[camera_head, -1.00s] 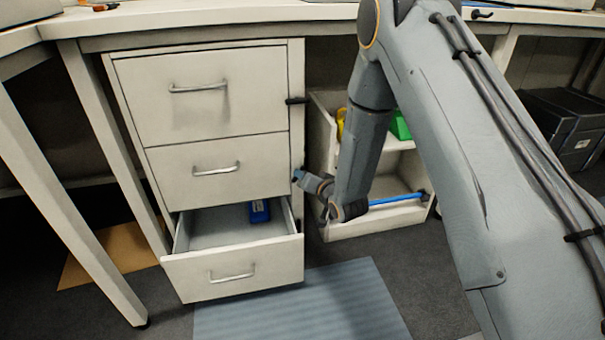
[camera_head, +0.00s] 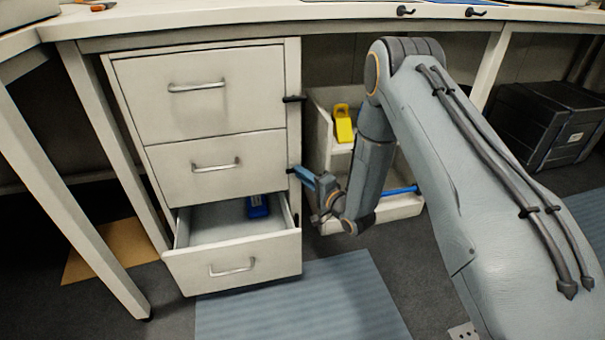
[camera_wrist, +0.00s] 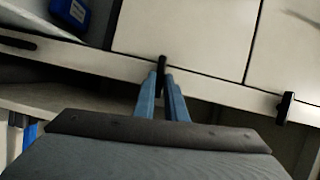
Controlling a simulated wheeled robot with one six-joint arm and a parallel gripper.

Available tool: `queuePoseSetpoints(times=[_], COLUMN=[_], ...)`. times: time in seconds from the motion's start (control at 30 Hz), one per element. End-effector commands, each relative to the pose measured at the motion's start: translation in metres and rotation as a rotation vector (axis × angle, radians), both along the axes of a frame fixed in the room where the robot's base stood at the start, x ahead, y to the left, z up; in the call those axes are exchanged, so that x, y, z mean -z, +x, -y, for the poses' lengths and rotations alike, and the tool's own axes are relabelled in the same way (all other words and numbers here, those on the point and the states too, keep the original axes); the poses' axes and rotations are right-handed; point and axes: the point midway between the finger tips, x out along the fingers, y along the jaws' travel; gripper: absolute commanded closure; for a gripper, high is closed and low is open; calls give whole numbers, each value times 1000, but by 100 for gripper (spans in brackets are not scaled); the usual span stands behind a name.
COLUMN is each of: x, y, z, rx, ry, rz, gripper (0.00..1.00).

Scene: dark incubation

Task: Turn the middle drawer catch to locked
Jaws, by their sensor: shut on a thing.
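The white cabinet holds the closed middle drawer (camera_head: 216,168) with its metal handle. The black middle catch (camera_wrist: 161,66) sits on the cabinet's side post at that drawer's edge; in the wrist view it lies crosswise to the post. My gripper (camera_wrist: 165,84) is shut on this catch, one blue finger on each side, hiding its near end. In the head view my gripper (camera_head: 299,172) reaches the post from the right, and the catch is mostly hidden by the fingertips.
The top catch (camera_head: 294,99) lies crosswise; the bottom catch (camera_wrist: 18,42) lies along the post. The bottom drawer (camera_head: 232,264) stands open with a blue item (camera_head: 258,207) inside. A white shelf with a yellow object (camera_head: 343,124) stands right of the cabinet, behind my arm.

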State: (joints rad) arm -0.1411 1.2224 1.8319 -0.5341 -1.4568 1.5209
Motion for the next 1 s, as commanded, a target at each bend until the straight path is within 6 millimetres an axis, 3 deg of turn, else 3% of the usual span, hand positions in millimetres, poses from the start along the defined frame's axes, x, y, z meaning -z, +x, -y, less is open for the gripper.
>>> queuePoseSetpoints(times=[0.3, 0.8, 0.83, 0.9, 1.0], x=[3, 2, 2, 2, 2], y=[1, 1, 1, 1, 0], z=[2, 2, 2, 2, 0], rx=[5, 6, 6, 5, 3], ry=[98, 113, 113, 113, 113], rz=[-30, -34, -34, -35, -33], gripper=[100, 100, 86, 74, 70])
